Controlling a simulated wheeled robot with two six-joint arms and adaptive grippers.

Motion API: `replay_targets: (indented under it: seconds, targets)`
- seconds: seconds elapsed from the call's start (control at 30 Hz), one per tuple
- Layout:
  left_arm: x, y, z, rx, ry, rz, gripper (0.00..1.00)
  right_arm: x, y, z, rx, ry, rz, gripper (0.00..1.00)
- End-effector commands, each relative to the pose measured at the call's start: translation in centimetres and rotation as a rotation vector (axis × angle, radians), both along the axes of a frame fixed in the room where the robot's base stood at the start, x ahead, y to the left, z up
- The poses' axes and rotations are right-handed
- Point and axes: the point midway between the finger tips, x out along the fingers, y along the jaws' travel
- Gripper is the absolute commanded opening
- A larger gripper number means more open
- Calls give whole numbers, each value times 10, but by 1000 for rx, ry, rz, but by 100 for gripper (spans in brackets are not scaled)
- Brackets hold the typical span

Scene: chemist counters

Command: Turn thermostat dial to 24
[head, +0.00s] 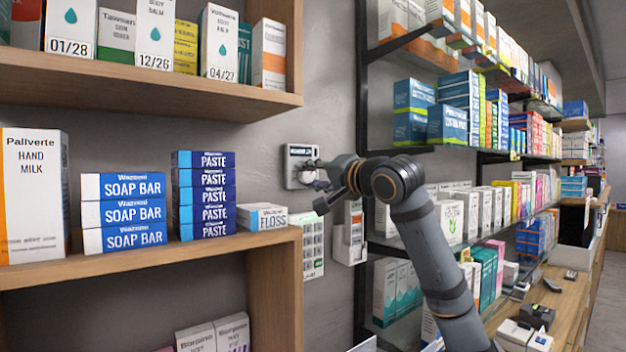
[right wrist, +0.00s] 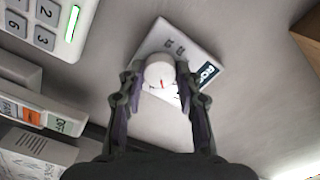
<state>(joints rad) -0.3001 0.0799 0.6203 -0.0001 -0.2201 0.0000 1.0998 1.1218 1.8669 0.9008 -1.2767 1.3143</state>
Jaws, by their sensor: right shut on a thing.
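The thermostat (head: 299,154) is a white box on the grey wall, right of the wooden shelf in the head view. In the right wrist view the thermostat (right wrist: 203,48) looks tilted, with a dark display. Its round white dial (right wrist: 159,73) carries a red mark. My right gripper (head: 318,174) is at the thermostat's lower part. In the right wrist view the right gripper (right wrist: 158,82) has its two fingers on either side of the dial, shut on it. The display reading is too small to tell. My left gripper is not in view.
The wooden shelf with a floss box (head: 264,217) stands close on the left. Black-framed shelves with stacked boxes (head: 453,124) stand on the right.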

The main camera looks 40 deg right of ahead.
Motion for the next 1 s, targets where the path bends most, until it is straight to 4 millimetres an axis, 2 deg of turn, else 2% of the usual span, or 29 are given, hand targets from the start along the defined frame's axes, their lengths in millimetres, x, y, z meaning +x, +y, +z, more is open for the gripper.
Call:
replay_targets:
  seconds: [0.63, 0.67, 0.7, 0.83, 1.0]
  targets:
    - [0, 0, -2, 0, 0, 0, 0, 0, -1, 1, 48, -8, -2, 2]
    - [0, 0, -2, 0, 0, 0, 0, 0, -1, 1, 48, -8, -2, 35]
    - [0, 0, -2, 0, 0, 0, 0, 0, -1, 1, 48, -8, -2, 41]
    - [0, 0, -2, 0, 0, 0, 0, 0, 0, 1, 48, -6, -2, 57]
    - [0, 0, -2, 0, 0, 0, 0, 0, 0, 0, 48, -6, -1, 57]
